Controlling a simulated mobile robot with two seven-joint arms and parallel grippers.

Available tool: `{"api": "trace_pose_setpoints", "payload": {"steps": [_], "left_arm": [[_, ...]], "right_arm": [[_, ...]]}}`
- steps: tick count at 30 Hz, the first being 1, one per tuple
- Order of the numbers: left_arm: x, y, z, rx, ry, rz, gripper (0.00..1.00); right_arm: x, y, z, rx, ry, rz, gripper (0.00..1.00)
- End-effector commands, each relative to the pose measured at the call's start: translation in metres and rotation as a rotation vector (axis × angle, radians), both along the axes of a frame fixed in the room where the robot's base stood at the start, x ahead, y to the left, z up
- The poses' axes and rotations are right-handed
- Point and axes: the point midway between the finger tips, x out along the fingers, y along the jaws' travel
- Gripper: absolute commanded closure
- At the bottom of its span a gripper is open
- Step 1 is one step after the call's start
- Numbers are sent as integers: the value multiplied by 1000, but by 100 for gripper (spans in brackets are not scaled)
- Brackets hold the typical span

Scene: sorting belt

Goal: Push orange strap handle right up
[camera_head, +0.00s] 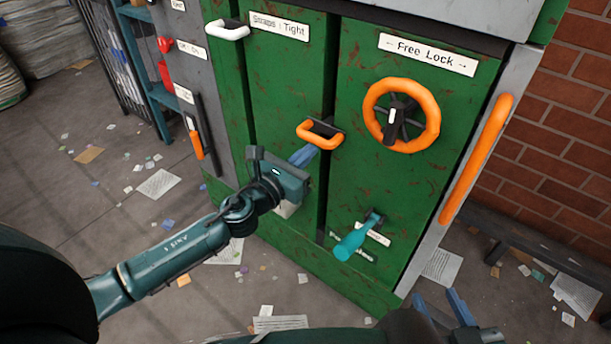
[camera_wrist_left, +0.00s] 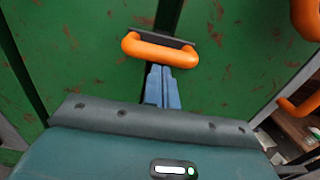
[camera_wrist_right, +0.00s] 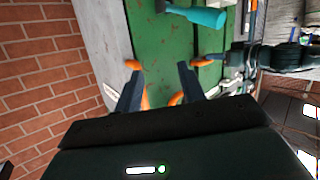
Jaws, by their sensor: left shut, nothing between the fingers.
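The orange strap handle (camera_head: 320,137) is a loop on a dark mount, on the green front of the cabinet (camera_head: 290,75). It sits at the seam between two green panels. My left gripper (camera_head: 304,155) is shut, with its blue fingertips just below the handle's lower bar. In the left wrist view the handle (camera_wrist_left: 160,52) is in the upper middle, and the shut fingers (camera_wrist_left: 161,72) point up at it. They are very close; I cannot tell if they touch. My right gripper (camera_head: 442,300) is low at the bottom right, open and empty, well away from the handle.
An orange wheel (camera_head: 430,115) is right of the handle, under a "Free Lock" label (camera_head: 430,54). A white handle (camera_head: 228,30) is at the upper left. A teal lever (camera_head: 355,238) sticks out below. A long orange bar (camera_head: 477,158) runs along the right edge.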

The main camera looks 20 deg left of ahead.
Motion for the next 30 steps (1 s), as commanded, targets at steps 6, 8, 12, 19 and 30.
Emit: {"api": "trace_pose_setpoints", "payload": {"steps": [6,8,12,19,30], "left_arm": [[2,0,53,0,-11,1,100],[2,0,64,-1,-10,2,100],[2,0,92,-1,-11,2,100],[2,1,135,-1,-11,2,100],[2,0,172,-1,-11,2,100]], "right_arm": [[-12,-11,39,63,83,-50,60],[-14,-16,52,91,79,-69,60],[-21,-27,83,157,67,-118,60],[-11,-15,81,182,181,-112,60],[-6,-4,76,156,288,-88,60]]}}
